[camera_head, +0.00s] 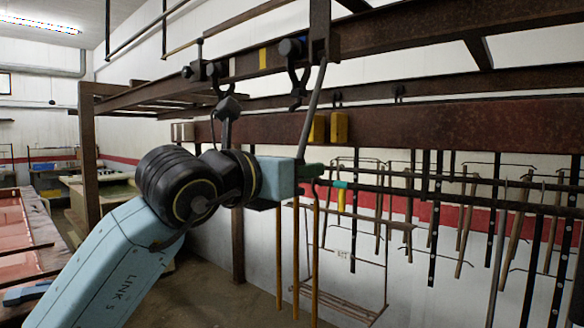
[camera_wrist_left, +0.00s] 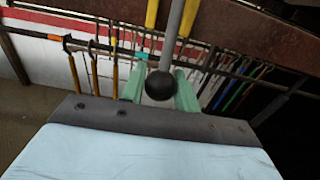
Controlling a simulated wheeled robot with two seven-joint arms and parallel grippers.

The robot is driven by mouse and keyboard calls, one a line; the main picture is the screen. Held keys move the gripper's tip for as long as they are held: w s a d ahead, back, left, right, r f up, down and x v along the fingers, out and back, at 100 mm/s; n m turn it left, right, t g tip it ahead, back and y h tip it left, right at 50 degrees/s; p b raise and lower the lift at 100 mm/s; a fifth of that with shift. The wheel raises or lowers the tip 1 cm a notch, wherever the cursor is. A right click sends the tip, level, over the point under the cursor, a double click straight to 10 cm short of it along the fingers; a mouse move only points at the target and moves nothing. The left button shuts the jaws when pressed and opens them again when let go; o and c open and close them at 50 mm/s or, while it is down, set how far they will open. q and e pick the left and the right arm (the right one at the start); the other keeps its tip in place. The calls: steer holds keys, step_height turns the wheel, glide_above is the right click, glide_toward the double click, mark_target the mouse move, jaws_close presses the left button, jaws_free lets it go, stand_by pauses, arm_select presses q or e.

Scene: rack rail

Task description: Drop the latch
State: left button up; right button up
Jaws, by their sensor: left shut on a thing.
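A thin grey latch lever (camera_head: 312,108) hangs down, slightly tilted, from a dark bracket (camera_head: 322,35) on the overhead rail in the head view. My left gripper (camera_head: 311,172), with pale green fingers, is at its lower end and shut on it. In the left wrist view the grey rod (camera_wrist_left: 174,35) ends in a black ball knob (camera_wrist_left: 160,84), which sits between the fingers of my left gripper (camera_wrist_left: 158,92). The fingers partly hide the lever's end in the head view. My right gripper is not in view.
Rusty beams (camera_head: 430,125) run across above and behind the gripper, with yellow blocks (camera_head: 339,127) on one. Black hooks (camera_head: 296,75) hang from the upper rail. Several rods and frames hang from a lower rail (camera_head: 440,194) at right. Tables and a vat stand at far left.

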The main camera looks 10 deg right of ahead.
arm_select(q)
steer(key=f+p+x, duration=0.1)
steer(key=x, duration=0.7)
steer(key=shift+f, duration=0.15)
stand_by(0.3)
steer(key=o, duration=0.9)
steer(key=shift+a, duration=0.1)
